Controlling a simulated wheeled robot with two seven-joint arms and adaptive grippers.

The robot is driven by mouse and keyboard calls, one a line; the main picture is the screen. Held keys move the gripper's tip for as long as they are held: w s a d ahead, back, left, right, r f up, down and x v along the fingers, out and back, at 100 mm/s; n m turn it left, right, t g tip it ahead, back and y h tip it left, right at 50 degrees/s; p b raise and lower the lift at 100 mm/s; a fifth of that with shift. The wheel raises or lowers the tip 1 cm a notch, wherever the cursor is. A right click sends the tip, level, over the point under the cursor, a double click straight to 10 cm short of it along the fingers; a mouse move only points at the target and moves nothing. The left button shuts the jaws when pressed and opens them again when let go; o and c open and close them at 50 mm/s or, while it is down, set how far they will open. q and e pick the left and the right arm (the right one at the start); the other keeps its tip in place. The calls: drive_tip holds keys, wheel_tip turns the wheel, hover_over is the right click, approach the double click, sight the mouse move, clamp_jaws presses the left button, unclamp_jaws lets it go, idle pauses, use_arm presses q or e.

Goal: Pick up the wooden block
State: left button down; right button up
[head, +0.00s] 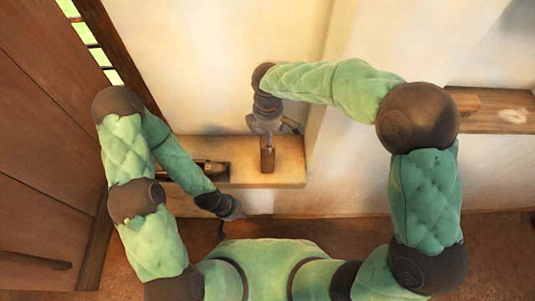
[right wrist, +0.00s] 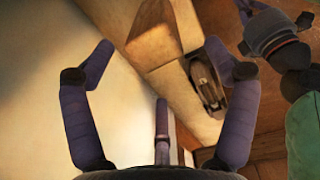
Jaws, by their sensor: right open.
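The wooden block (head: 267,160) stands upright on the pale ledge (head: 290,172) against the wall in the head view. In the right wrist view the brown block (right wrist: 152,38) shows between and beyond the fingertips. My right gripper (head: 270,128) is just above the block in the head view, its fingers spread and empty. In the right wrist view the gripper (right wrist: 164,54) is open, and I cannot tell whether it touches the block. My left gripper (head: 232,210) is low in front of the ledge; its fingers are too dark and small to read.
A dark boat-shaped wooden piece (head: 208,169) lies on the ledge left of the block; it also shows in the right wrist view (right wrist: 206,80). A wooden shelf (head: 485,122) is at the right. A brown wooden panel (head: 45,120) stands at the left.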

sight(268, 155)
wheel_tip(268, 155, down, 3)
drive_tip(key=shift+w+r, duration=0.1)
drive_tip(key=shift+w, duration=0.05)
drive_tip(key=f, duration=0.1)
drive_tip(key=f+b, duration=0.1)
drive_tip(key=f, duration=0.1)
drive_tip(key=f+b, duration=0.1)
drive_tip(key=f, duration=0.1)
drive_tip(key=shift+w, duration=0.3)
clamp_jaws()
